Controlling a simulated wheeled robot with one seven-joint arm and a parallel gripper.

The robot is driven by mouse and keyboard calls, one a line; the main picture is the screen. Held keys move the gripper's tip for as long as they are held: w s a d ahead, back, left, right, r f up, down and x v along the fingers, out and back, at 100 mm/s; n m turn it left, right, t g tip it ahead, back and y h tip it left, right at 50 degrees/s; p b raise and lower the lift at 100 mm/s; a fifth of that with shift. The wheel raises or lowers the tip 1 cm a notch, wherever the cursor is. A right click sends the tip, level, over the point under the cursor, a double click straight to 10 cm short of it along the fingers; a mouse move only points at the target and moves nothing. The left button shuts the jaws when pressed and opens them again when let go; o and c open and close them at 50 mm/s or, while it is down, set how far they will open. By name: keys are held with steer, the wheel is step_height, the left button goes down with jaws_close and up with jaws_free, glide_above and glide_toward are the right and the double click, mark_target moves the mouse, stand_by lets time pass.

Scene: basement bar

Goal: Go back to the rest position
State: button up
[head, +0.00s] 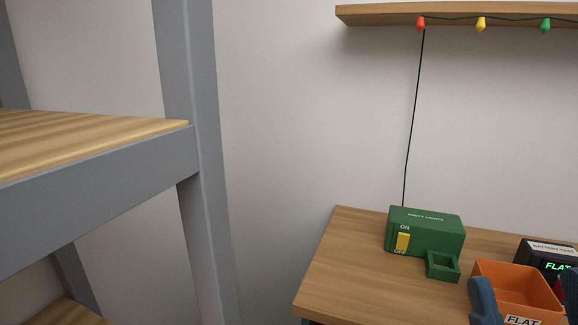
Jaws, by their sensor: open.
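My gripper (525,290) shows only in part at the lower right edge of the head view. Its two dark blue fingers stand apart, one at each side of the orange bin, with no object visible between the fingertips. The rest of my arm is out of view. I cannot tell how high the fingers are above the bin.
On the wooden table stand a green party lights box (440,233) with a yellow switch (402,242), a small green holder (442,265), an orange bin (508,275) labelled FLAT and a black battery tester (550,252). A grey shelving frame (195,150) stands left.

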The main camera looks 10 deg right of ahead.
steer(key=s+f+m+g+y, duration=0.1)
steer(key=s+f+g+y, duration=0.1)
steer(key=s+f+g, duration=0.4)
steer(key=s+f+m+g+y+b, duration=0.1)
steer(key=s+f+g, duration=0.5)
steer(key=s+f, duration=0.6)
step_height(320, 180, down, 6)
steer(key=shift+a+r+g+y+b, duration=0.15)
steer(key=shift+a+g+y+b, duration=0.15)
steer(key=shift+a+g+y, duration=0.1)
